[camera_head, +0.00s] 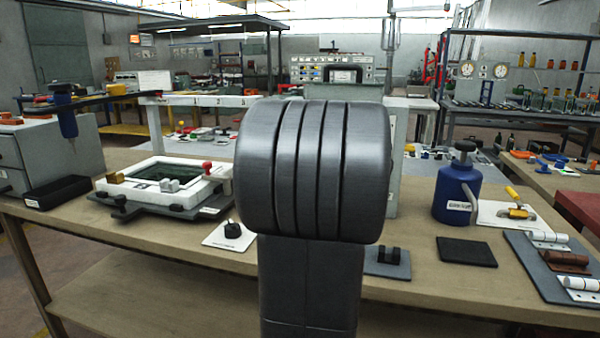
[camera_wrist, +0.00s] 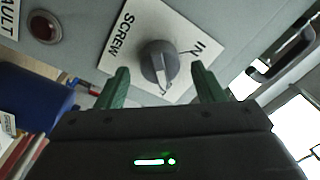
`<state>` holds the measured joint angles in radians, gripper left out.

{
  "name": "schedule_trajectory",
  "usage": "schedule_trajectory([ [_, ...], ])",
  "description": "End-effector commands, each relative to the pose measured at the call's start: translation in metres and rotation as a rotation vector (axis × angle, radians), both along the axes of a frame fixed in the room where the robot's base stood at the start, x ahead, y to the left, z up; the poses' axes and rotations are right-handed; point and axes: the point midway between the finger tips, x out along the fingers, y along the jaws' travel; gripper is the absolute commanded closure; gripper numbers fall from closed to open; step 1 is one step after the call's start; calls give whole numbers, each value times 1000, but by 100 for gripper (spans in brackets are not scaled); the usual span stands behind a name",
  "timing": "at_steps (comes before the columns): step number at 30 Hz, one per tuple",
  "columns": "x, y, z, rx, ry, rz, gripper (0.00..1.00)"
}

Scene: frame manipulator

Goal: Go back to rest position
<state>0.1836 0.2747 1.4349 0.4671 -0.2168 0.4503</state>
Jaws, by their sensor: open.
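My gripper (camera_wrist: 160,88) is open in the wrist view, its two green fingers spread apart. Between and beyond the fingertips is a grey rotary knob (camera_wrist: 158,62) on a white plate (camera_wrist: 125,35) marked "SCREW" and "IN". I cannot tell whether the fingers touch the knob; nothing appears held. In the head view my own dark arm link fills the middle, hiding my gripper and most of the grey panel box (camera_head: 394,170) behind it.
The workbench (camera_head: 200,282) carries a white frame fixture (camera_head: 165,185) at left, a black knob on a plate (camera_head: 232,230), a blue bottle (camera_head: 456,190), a black pad (camera_head: 466,252) and a tray with hinges (camera_head: 540,262) at right. A red lamp (camera_wrist: 42,27) sits on the panel.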

Motion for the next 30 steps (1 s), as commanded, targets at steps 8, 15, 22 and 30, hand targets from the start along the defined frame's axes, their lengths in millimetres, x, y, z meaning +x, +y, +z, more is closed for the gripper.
schedule_trajectory([
  [8, 9, -3, 0, -1, 0, 0, 38],
  [15, 8, -2, 0, -2, 1, 0, 38],
  [22, -7, 2, 0, 0, -1, 0, 38],
  [30, -49, 15, -2, 1, -1, 1, 38],
])
